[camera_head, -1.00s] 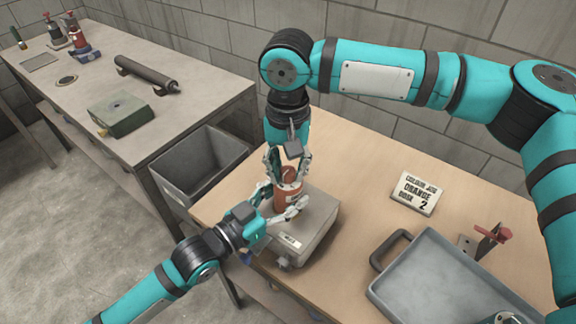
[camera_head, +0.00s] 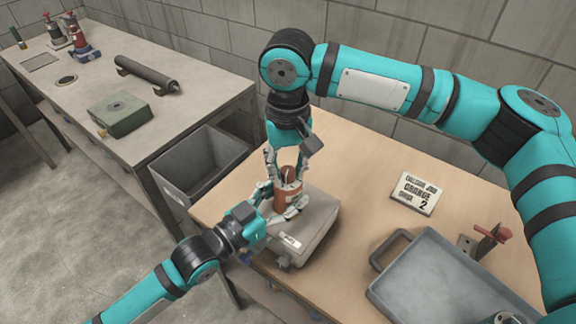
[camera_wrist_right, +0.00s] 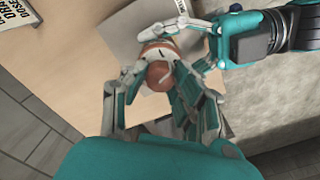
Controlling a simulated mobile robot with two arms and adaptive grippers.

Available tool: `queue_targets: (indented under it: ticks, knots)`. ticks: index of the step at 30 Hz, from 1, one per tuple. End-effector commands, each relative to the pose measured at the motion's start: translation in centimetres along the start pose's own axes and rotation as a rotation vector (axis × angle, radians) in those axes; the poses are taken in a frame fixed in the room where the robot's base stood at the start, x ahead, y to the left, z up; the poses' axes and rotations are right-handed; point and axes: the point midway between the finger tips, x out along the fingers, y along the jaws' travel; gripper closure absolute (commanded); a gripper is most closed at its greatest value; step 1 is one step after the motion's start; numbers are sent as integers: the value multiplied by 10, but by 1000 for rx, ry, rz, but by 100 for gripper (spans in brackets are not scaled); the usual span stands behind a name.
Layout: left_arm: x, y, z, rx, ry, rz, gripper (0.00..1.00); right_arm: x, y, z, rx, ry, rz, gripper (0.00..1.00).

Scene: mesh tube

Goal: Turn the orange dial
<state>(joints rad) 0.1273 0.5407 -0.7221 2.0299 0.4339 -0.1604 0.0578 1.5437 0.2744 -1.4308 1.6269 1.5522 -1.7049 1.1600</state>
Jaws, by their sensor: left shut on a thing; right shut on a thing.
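An orange canister (camera_head: 288,197) with a pale label stands upright on a grey box (camera_head: 318,225) on the wooden table. Its round orange-brown dial (camera_wrist_right: 158,73) with a white pointer line is on top; it also shows in the head view (camera_head: 289,172). My right gripper (camera_head: 286,168) points down from above, its fingers shut around the dial. My left gripper (camera_head: 277,206) comes in low from the left, shut on the canister's body; its fingers also show in the right wrist view (camera_wrist_right: 188,40). The fingers hide parts of the dial and canister.
A card (camera_head: 417,193) reading "ORANGE" and "2" lies right of the box. A grey tray (camera_head: 400,283) and a red-handled fixture (camera_head: 490,238) are at the front right. A grey bin (camera_head: 168,188) stands left of the table. Another bench (camera_head: 190,84) is behind it.

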Motion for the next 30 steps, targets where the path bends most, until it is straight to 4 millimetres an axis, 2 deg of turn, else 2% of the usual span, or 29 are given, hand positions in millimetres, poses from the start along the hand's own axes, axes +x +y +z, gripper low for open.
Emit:
queue_targets:
  ticks: [30]
  knots:
    - [0, 0, 1, -1, -2, -1, 84, 0, 0, 0, -966, 0, 0, 100]
